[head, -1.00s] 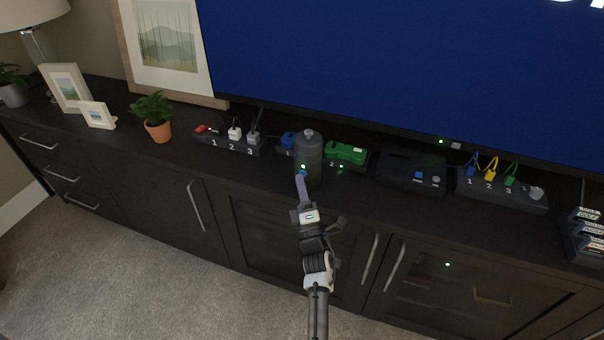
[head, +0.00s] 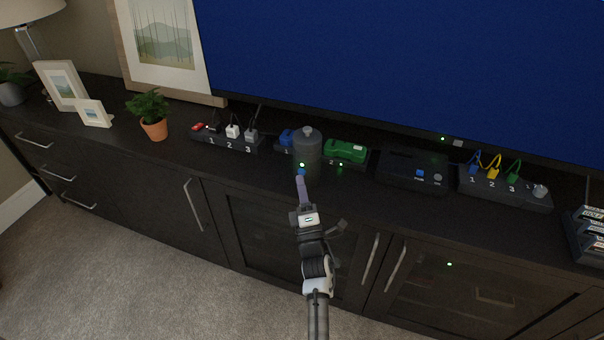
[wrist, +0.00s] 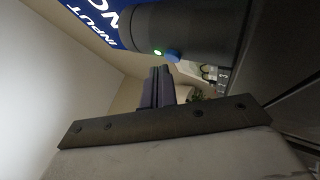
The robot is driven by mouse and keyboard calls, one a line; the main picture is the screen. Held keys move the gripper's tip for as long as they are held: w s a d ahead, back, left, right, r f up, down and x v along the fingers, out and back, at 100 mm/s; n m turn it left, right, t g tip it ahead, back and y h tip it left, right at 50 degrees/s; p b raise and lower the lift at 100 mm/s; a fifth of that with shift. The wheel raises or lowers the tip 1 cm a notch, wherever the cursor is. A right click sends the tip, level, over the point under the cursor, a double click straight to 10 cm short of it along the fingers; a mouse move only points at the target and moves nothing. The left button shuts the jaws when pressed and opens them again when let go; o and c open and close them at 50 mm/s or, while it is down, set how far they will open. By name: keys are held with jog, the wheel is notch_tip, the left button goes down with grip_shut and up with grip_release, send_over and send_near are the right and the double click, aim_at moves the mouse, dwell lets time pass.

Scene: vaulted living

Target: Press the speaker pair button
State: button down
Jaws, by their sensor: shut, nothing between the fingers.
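The speaker (head: 308,150) is a dark grey upright cylinder near the front of the media cabinet top. Its small blue button (head: 301,172) is low on its front, beside a lit green light. The wrist view also shows the speaker (wrist: 195,28), with the button (wrist: 173,56) standing out from its surface. My gripper (head: 299,180) is shut and empty, its fingertips just in front of the button. In the wrist view the fingertips (wrist: 160,70) appear very close to the button; I cannot tell whether they touch.
A numbered power strip (head: 229,142) and a green device (head: 346,151) flank the speaker. The television (head: 400,70) rises behind. A potted plant (head: 154,128) stands left.

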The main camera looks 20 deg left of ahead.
jog(key=shift+s+a+b, duration=0.15)
jog(key=shift+s+b, duration=0.15)
jog(key=shift+s, duration=0.7)
jog(key=shift+s+a+b, duration=0.1)
jog(key=shift+s+b, duration=0.2)
jog(key=shift+s, duration=0.7)
